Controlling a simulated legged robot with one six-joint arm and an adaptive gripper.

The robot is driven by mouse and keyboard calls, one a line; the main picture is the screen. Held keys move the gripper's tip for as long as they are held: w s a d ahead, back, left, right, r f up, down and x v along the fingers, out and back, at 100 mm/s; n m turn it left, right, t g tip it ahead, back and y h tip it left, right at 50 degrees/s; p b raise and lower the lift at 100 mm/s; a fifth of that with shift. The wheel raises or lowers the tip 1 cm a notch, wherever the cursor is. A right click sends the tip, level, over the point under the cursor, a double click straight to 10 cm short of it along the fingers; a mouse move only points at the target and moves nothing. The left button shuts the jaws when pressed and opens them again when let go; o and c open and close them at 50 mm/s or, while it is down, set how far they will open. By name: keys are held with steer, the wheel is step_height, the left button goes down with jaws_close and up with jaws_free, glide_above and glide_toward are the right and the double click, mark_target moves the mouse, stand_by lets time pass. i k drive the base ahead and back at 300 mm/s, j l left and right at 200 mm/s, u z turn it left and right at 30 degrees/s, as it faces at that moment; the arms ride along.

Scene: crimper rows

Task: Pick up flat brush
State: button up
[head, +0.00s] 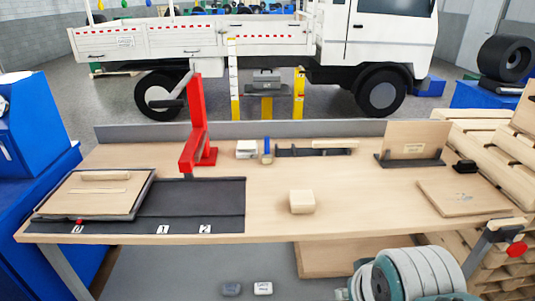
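I cannot single out the flat brush with certainty at this size. A small upright item with a blue part (267,147) stands near the back middle of the workbench (360,205). Just right of it lies a dark bar (300,152) with a pale wooden strip (335,144) along its right part. Either could be the brush. A pale wooden block (302,201) sits alone at the bench's middle front. My gripper is not visible; a rounded grey-green part at the bottom right seems to be my arm.
A red stand (197,130) rises at the back left, behind a dark numbered mat (200,198) and a wooden board. A wooden panel in a dark holder (410,161) and a flat board (465,196) occupy the right. The bench around the block is clear. Pallets (500,145) stand right.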

mark_target(266, 155)
steer(key=i+j, duration=0.15)
steer(key=i, duration=0.3)
steer(key=i+j, duration=0.2)
steer(key=i, duration=0.3)
steer(key=i+j, duration=0.15)
steer(key=i, duration=0.3)
